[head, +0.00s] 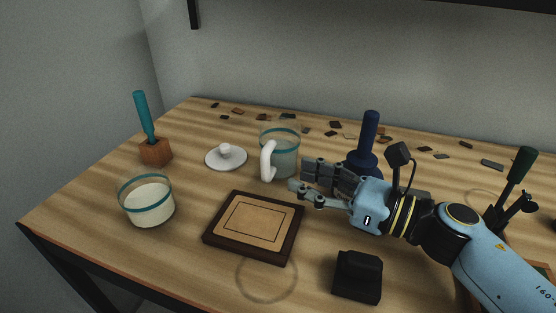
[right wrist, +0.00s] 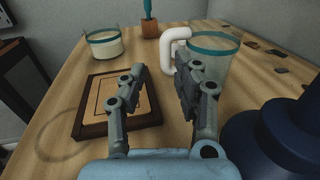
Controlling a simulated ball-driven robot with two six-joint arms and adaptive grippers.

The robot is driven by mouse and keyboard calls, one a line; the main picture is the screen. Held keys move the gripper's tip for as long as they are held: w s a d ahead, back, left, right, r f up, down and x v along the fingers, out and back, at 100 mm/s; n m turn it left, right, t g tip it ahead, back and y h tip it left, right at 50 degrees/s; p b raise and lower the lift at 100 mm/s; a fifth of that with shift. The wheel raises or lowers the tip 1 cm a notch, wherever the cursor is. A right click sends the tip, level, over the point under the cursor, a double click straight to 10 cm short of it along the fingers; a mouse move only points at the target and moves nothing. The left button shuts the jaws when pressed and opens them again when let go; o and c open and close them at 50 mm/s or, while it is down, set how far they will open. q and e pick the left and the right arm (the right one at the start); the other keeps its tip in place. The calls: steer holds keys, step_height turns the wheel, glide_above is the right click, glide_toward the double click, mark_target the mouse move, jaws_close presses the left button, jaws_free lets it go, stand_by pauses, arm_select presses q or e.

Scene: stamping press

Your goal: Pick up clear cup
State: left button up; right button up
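The clear cup (head: 285,160), with a teal rim band and a white handle on its near left side, stands upright on the wooden table. It also shows in the right wrist view (right wrist: 214,62), beyond the right-hand finger, with its handle to the left. My right gripper (head: 298,178) comes in from the right and points left, just in front of the cup. Its two fingers are apart and nothing is between them in the right wrist view (right wrist: 160,74). The right-hand finger hides part of the cup there. I cannot tell whether it touches the cup. My left gripper is not in view.
A dark-framed wooden board (head: 254,226) lies in front of the cup. A white lid (head: 226,158) and a glass bowl with pale contents (head: 150,206) are to the left. A dark blue stamp (head: 369,145) stands close right, and a black block (head: 358,277) sits in front.

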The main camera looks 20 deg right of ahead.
mark_target(270, 166)
steer(key=shift+w+f, duration=0.3)
steer(key=shift+f, duration=0.25)
steer(key=shift+w+a, duration=0.1)
steer(key=shift+w, duration=0.25)
steer(key=x, duration=0.2)
steer(key=p+x, duration=0.1)
steer(key=x, duration=0.2)
steer(key=shift+w+a+r+p, duration=0.25)
steer(key=shift+w+p, duration=0.05)
steer(key=shift+p, duration=0.1)
steer(key=shift+w+a+f, duration=0.15)
steer(key=shift+w+a, duration=0.25)
jaws_close()
